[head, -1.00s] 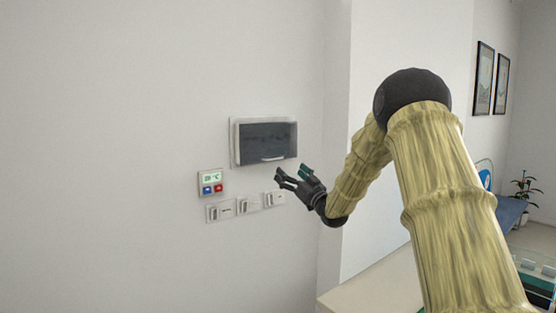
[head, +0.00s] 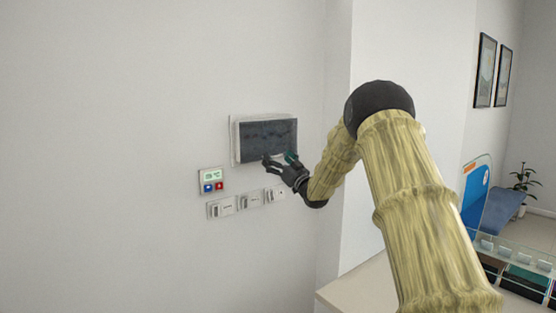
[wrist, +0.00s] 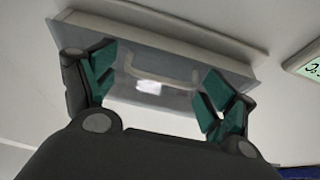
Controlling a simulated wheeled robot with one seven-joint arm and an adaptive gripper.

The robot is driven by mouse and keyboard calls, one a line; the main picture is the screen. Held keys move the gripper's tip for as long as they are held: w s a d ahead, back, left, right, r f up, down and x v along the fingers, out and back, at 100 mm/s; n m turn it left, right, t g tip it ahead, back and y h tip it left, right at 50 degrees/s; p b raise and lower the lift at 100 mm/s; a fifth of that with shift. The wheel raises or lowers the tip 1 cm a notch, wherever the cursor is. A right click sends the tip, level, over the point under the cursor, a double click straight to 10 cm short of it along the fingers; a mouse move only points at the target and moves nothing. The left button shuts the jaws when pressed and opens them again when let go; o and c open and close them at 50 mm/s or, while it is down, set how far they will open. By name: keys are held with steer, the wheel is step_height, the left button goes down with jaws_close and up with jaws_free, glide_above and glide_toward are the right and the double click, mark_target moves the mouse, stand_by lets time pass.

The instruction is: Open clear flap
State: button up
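The clear flap (head: 266,133) is a dark see-through cover on a white wall box (head: 234,150). It looks closed in the head view. In the wrist view the flap (wrist: 130,92) lies ahead of my fingers, with a pale handle (wrist: 163,70) on it. My gripper (head: 278,159) is at the flap's lower edge in the head view and hides the handle there. In the wrist view my gripper (wrist: 155,95) has its two green-padded fingers wide apart, with the handle between and beyond them. I cannot tell whether a finger touches the flap.
A thermostat (head: 211,181) with a green display and blue and red buttons is on the wall at lower left. Several switches (head: 249,201) sit in a row below the box. A counter (head: 360,292) stands at lower right.

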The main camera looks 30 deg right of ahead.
steer(key=shift+r, duration=0.1)
steer(key=c, duration=1.3)
steer(key=shift+s+r, duration=0.1)
